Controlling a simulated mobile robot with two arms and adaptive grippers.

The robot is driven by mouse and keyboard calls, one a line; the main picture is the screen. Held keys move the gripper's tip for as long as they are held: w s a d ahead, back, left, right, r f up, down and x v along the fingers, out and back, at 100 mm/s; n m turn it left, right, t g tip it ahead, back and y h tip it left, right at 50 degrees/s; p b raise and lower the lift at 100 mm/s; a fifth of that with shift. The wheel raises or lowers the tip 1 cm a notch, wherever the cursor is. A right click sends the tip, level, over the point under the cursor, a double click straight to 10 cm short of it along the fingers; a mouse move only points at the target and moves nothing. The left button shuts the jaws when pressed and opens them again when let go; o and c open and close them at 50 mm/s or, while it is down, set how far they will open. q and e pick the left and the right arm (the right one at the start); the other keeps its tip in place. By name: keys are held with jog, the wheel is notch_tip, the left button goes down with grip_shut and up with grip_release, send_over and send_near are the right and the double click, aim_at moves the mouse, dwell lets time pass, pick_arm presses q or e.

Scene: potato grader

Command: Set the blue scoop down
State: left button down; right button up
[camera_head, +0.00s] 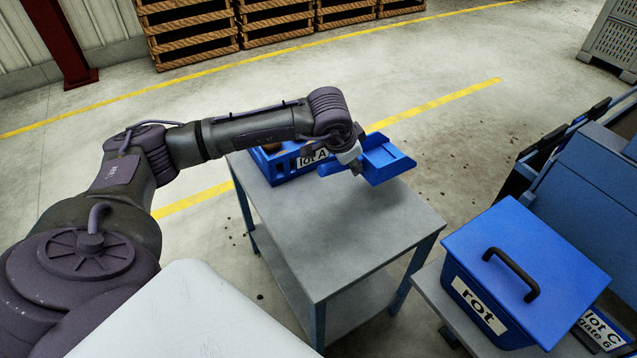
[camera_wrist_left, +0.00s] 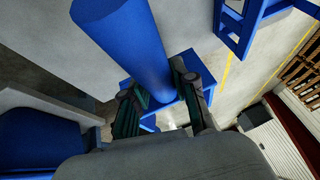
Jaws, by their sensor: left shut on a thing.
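The blue scoop (camera_head: 384,160) is in the head view at the far corner of the grey table (camera_head: 345,232), its pan to the right of my left gripper (camera_head: 353,163). My left gripper is shut on its handle. In the left wrist view the thick blue handle (camera_wrist_left: 125,45) runs between the two dark fingers of my left gripper (camera_wrist_left: 163,98), with part of the pan showing behind them. Whether the scoop touches the tabletop or hangs just above it, I cannot tell. My right gripper is in neither view.
A blue crate labelled "lot A" (camera_head: 283,166) stands on the table just left of the scoop. The front of the tabletop is bare. A lidded blue bin labelled "rot" (camera_head: 475,303) stands on a lower stand at right. Stacked wooden crates (camera_head: 195,32) stand at the back.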

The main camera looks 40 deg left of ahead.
pick_arm(q)
jog(key=a+f, duration=0.1)
jog(key=a, duration=0.1)
jog(key=s+a+f, duration=0.1)
jog(key=a+f, duration=0.1)
jog(key=a, duration=0.1)
jog(key=s+a+f, duration=0.1)
jog(key=a+f, duration=0.1)
jog(key=a, duration=0.1)
jog(key=shift+a+f, duration=0.1)
jog(key=shift+a, duration=0.15)
notch_tip(320, 180, down, 4)
jog(key=shift+r, duration=0.1)
jog(key=c, duration=0.9)
grip_release()
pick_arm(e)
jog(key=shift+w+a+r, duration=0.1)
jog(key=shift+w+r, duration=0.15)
pick_arm(q)
jog(key=v, duration=0.7)
jog(key=shift+s+r, duration=0.1)
jog(key=shift+s, duration=0.05)
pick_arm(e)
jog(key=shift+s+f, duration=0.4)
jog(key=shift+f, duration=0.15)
